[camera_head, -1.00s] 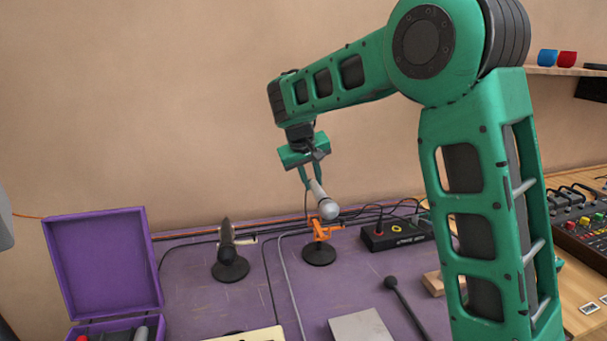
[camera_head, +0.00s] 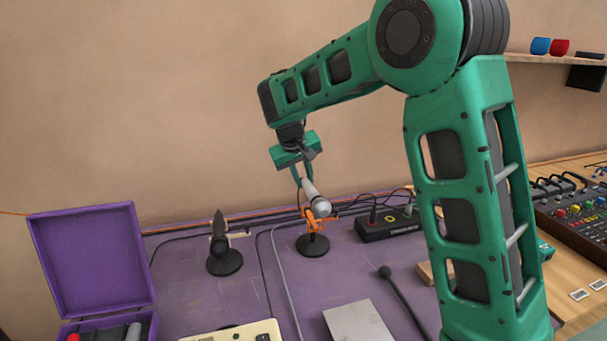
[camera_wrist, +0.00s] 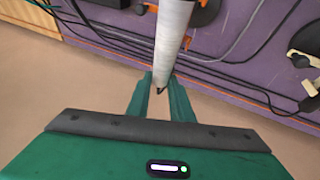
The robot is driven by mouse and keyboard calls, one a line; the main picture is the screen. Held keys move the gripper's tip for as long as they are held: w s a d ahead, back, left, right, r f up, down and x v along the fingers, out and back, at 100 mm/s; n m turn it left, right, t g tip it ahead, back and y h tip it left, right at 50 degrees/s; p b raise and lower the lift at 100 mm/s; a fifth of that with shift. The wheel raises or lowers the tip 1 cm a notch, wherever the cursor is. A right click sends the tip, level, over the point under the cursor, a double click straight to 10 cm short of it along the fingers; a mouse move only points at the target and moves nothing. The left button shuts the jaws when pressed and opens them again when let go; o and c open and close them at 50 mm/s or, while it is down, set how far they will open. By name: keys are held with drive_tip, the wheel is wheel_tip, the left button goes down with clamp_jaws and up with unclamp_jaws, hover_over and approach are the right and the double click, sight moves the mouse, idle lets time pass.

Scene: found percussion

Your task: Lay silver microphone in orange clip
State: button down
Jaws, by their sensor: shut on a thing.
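The silver microphone (camera_head: 314,196) is held in my gripper (camera_head: 303,180), tilted with its round head low and toward the camera. In the wrist view the microphone (camera_wrist: 174,40) runs up and away from between the fingertips of my gripper (camera_wrist: 160,92). The orange clip (camera_head: 316,222) stands on a round black base (camera_head: 313,245) on the purple table. In the head view the microphone's head overlaps the top of the clip. I cannot tell whether they touch. In the wrist view the microphone hides most of the clip, and a bit of orange (camera_wrist: 187,42) shows beside it.
A black microphone on a stand (camera_head: 222,254) is left of the clip. A black box with cables (camera_head: 388,226) is to the right. An open purple case (camera_head: 92,258) stands at the left. A black mallet-like stick (camera_head: 402,295) and a grey plate (camera_head: 358,323) lie in front. Cables run along the back.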

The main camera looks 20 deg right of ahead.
wheel_tip(320, 180, down, 7)
idle(0.7)
drive_tip(key=shift+r, duration=0.1)
idle(0.7)
drive_tip(key=c, duration=1.5)
unclamp_jaws()
drive_tip(key=shift+s, duration=0.1)
drive_tip(key=v, duration=1)
drive_tip(key=s+d+r+m+g, duration=0.1)
drive_tip(key=s+d+m+g, duration=0.25)
drive_tip(key=s+d, duration=1.45)
drive_tip(key=s+d+f+m+y, duration=0.1)
drive_tip(key=s, duration=0.7)
drive_tip(key=s+f+m+y, duration=0.1)
drive_tip(key=s+f, duration=0.1)
drive_tip(key=s, duration=0.6)
drive_tip(key=s+d+f+m+y, duration=0.1)
drive_tip(key=s+f, duration=0.1)
drive_tip(key=s, duration=0.6)
drive_tip(key=shift+s+d+f+m+g+y, duration=0.1)
drive_tip(key=shift+s+d+m+g+y, duration=0.15)
drive_tip(key=shift+d+m+g+y, duration=0.1)
